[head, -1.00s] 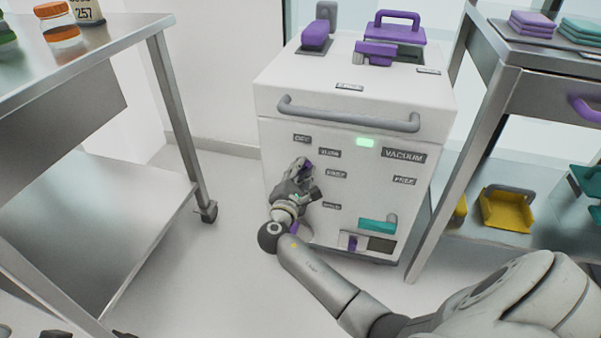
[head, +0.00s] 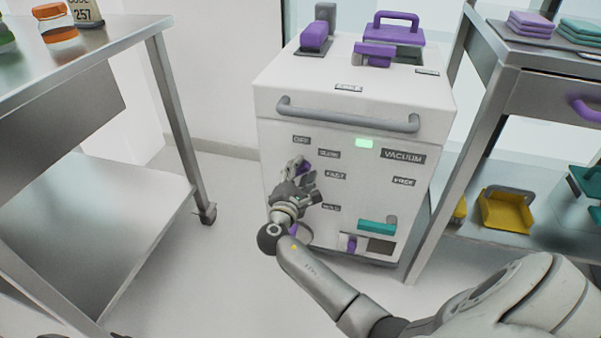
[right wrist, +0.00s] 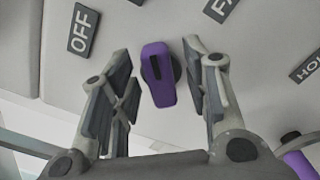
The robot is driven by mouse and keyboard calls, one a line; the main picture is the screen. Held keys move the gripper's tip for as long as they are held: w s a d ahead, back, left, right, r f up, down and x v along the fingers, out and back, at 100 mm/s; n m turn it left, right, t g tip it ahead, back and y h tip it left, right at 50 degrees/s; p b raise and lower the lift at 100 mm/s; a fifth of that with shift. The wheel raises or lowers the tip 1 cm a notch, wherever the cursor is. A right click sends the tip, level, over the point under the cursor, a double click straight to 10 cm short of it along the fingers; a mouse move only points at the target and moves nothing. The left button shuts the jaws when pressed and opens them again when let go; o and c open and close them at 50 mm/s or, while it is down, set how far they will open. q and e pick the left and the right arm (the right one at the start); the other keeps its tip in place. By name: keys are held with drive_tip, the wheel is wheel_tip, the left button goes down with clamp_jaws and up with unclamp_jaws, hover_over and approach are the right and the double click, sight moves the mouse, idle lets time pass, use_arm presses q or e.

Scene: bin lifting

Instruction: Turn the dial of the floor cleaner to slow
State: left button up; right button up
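The floor cleaner (head: 285,234) is a white boxy machine standing on the floor between two metal tables. Its front panel has OFF (head: 301,140), SLOW (head: 329,154) and FAST (head: 335,175) labels. The purple dial (right wrist: 158,75) with a black mark sits between the spread fingers of my right gripper (right wrist: 165,90). Clear gaps show on both sides, so the gripper is open and not pressing on it. In the head view my right gripper (head: 305,182) partly hides the dial; which label it points to I cannot tell. My left gripper cannot be made out.
A HOLD label (head: 331,207) and a second purple knob (right wrist: 298,160) lie lower on the panel. A grey handle bar (head: 345,115) crosses above the labels. The left metal table (head: 130,35) and right shelf unit (head: 480,130) flank the cleaner. Open floor lies in front.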

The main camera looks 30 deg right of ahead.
drive_tip(key=v, duration=1.2)
idle(0.3)
